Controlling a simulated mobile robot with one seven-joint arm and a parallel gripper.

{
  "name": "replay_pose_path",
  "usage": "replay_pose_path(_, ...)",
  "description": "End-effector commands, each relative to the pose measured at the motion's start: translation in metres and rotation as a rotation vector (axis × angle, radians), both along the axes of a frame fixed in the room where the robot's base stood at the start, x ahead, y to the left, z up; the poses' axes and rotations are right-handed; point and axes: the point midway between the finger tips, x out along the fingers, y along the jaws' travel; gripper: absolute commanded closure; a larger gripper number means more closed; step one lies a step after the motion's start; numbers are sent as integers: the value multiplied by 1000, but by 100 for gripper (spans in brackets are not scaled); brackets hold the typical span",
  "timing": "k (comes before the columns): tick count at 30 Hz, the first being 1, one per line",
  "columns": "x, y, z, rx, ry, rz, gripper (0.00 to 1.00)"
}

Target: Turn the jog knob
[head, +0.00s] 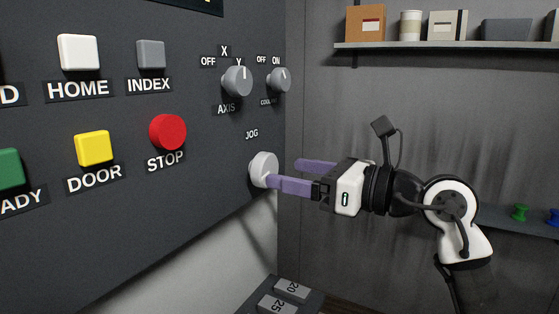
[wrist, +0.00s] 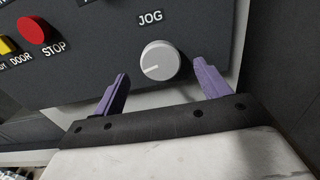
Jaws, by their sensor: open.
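The jog knob (head: 263,169) is a round light grey dial on the lower right of the dark control panel (head: 120,225), under the label JOG. In the wrist view the knob (wrist: 160,60) shows a pale pointer line on its face, pointing left and slightly down. My gripper (head: 292,174) has two purple fingers and is open and empty. Its fingers reach toward the panel at the knob's height, the nearer fingertip close to the knob. In the wrist view the fingers (wrist: 163,80) stand on either side of the knob, with gaps visible. I cannot tell whether either fingertip touches it.
Above the jog knob are the axis knob (head: 237,81) and the coolant knob (head: 279,80). A red STOP button (head: 168,132) and a yellow DOOR button (head: 94,149) are to the left. A shelf (head: 445,46) with boxes hangs at upper right. Grey weights (head: 292,290) lie below.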

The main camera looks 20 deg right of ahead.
Motion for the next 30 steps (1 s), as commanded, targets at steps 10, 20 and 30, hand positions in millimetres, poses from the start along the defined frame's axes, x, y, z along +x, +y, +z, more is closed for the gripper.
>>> replay_pose_path(10,27,21,0,1,0,0,25)
replay_pose_path(20,28,22,0,1,0,-1,33)
replay_pose_path(30,27,21,0,1,0,-1,69)
